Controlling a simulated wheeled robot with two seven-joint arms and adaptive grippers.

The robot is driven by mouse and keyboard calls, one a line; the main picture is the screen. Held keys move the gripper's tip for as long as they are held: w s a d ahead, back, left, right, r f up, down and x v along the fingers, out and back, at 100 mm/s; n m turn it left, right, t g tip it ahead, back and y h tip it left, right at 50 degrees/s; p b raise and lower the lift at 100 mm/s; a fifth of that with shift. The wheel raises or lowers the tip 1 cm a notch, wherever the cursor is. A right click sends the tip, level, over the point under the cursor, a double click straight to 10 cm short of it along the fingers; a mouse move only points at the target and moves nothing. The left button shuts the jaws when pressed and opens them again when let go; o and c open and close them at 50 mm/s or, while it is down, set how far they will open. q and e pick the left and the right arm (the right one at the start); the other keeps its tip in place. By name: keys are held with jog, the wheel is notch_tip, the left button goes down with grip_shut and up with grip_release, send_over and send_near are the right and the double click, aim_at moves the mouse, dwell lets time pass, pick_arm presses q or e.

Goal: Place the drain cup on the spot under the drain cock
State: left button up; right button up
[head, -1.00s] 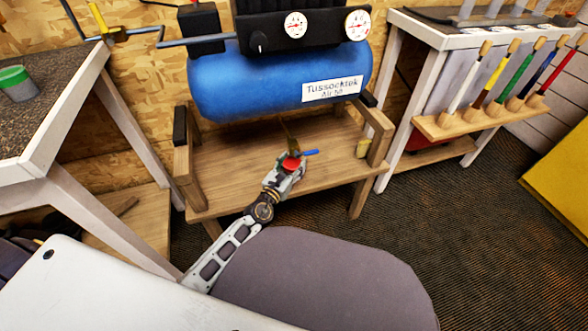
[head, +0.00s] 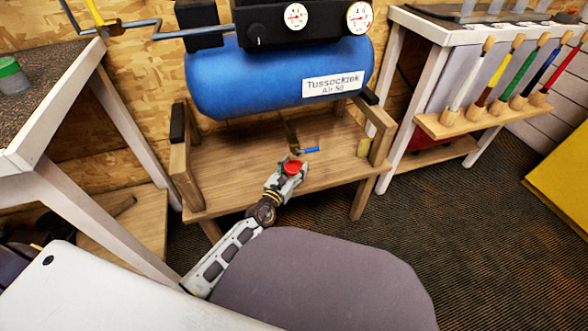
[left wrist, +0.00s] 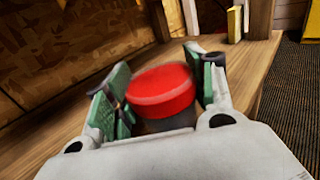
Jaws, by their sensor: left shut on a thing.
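The drain cup (head: 292,168) is a short round red piece with a darker lower part. It also shows in the left wrist view (left wrist: 162,92), between the green-padded fingers. My left gripper (head: 290,174) is shut on it, over the wooden bench shelf below the blue tank. The drain cock (head: 310,150), with its blue lever, shows just beyond the cup in the head view. The spot under the cock cannot be made out. Whether the cup touches the shelf is unclear. My right gripper is not in view.
The wooden bench (head: 240,190) has upright posts at both ends. A blue compressor tank (head: 270,80) hangs low above the shelf. A white-legged table (head: 70,185) stands at left, a tool rack (head: 470,122) at right.

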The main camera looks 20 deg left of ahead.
pick_arm(q)
jog(key=shift+f, duration=0.1)
jog(key=o, duration=0.9)
jog(key=shift+s+a, duration=0.2)
jog(key=shift+s, duration=0.6)
jog(key=s, duration=0.3)
jog(key=s+a+p, duration=0.1)
jog(key=s, duration=0.2)
jog(key=s+a+p, duration=0.1)
jog(key=s, duration=0.3)
jog(key=shift+s, duration=0.1)
